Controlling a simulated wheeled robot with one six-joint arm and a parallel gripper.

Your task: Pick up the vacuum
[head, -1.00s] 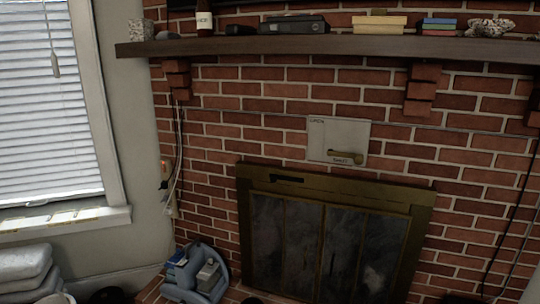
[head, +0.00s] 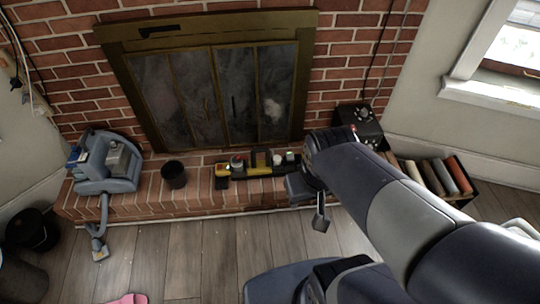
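The vacuum (head: 108,166) is a blue-grey canister with boxy parts on top. It sits at the left end of the brick hearth, in front of the brick wall. Its hose and floor nozzle (head: 98,242) hang over the hearth's front edge down to the wooden floor. My arm reaches in from the lower right, and my gripper (head: 318,206) hangs near the hearth's front edge, right of centre. It is well to the right of the vacuum and apart from it. The wrist partly hides the gripper, and its opening is not clear.
A dark cup (head: 174,175) stands on the hearth right of the vacuum. A yellow-and-black tray (head: 262,170) with small items lies farther right. A black bin (head: 33,230) is on the floor at left. Books (head: 440,176) stand at right. The floor before the hearth's left half is mostly clear.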

